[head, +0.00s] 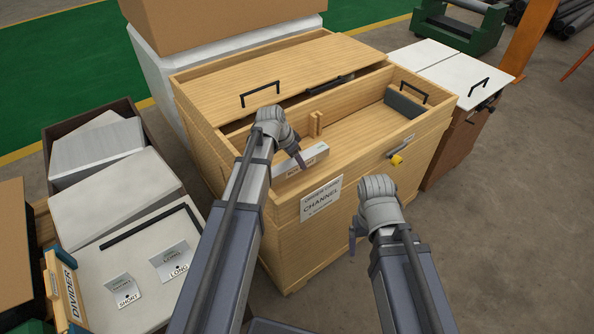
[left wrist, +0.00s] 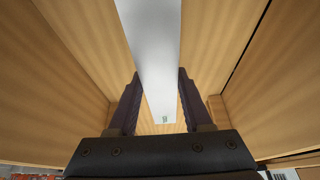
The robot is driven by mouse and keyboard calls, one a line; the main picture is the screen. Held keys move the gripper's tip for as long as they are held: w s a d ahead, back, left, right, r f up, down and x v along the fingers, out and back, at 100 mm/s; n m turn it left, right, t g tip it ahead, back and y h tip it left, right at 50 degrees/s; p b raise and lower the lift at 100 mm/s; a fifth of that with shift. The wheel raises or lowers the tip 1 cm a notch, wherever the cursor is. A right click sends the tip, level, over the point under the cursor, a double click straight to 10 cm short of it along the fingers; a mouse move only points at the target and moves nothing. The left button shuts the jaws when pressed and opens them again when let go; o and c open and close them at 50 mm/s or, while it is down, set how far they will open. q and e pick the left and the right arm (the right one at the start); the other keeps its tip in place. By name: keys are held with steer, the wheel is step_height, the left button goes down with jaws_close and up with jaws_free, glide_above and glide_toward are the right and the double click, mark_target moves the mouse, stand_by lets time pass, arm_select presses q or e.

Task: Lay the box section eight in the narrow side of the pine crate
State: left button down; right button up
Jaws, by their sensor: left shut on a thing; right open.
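In the left wrist view the box section (left wrist: 152,45) runs lengthwise between the fingers, with wooden walls on both sides. I cannot tell whether it touches the crate floor. My right gripper (head: 354,238) is open and empty, in front of the crate.
A small wooden post (head: 315,124) and a dark grey block (head: 404,104) are inside the crate. Bins with pale lids stand left. A white-topped cabinet (head: 458,72) stands right. Floor at lower right is clear.

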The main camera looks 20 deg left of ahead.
mark_target(297, 168)
arm_select(q)
steer(key=shift+f+b, duration=1.6)
steer(key=shift+f, duration=0.15)
steer(key=shift+f, duration=0.1)
steer(key=shift+f, duration=0.15)
steer(key=shift+c, duration=1.6)
jaws_free()
steer(key=shift+p+v, duration=0.7)
steer(key=shift+v, duration=0.2)
steer(key=p+v, duration=0.9)
steer(key=v, duration=0.1)
steer(key=shift+s+r+p, duration=0.15)
steer(key=shift+r+p, duration=0.2)
steer(key=shift+p, duration=0.05)
